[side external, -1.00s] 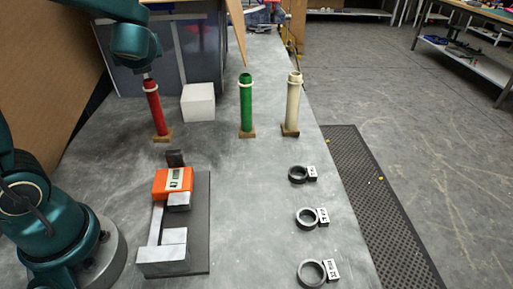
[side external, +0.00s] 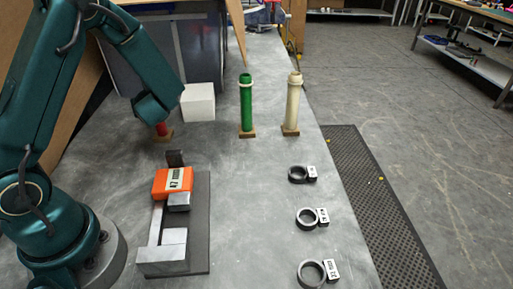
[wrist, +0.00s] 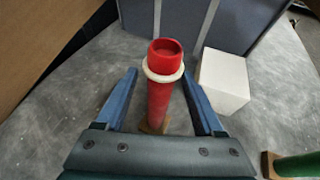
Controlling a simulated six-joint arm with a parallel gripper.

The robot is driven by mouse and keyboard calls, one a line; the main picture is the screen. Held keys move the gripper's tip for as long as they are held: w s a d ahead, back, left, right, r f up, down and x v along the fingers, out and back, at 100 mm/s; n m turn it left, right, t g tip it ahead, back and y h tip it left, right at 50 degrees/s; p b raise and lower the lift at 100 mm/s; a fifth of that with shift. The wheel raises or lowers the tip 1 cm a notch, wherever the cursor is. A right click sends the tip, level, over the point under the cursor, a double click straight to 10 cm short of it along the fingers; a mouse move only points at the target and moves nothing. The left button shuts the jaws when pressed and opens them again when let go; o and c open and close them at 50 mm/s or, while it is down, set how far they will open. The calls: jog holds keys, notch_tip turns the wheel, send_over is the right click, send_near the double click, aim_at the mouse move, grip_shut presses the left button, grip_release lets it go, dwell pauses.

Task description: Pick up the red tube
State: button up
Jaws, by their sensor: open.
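The red tube (wrist: 159,103) stands upright on a small wooden base, with a cream ring near its top. In the side view only its lower end (side external: 162,129) shows, as my arm hides the rest. My gripper (wrist: 167,75) is open in the wrist view, with one blue finger on each side of the tube. A gap shows between the tube and the left finger; the right finger is closer to it. I cannot tell whether that finger touches.
A white block (side external: 198,102) stands just right of the red tube. A green tube (side external: 246,105) and a cream tube (side external: 291,103) stand farther right. An orange device (side external: 173,181) sits on a dark fixture in front. Several dark rings lie at the right edge.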

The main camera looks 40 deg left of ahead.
jog(key=x, duration=0.2)
jog(key=shift+w+a+f, duration=0.1)
jog(key=shift+a+f, duration=0.05)
jog(key=shift+a, duration=0.05)
grip_shut()
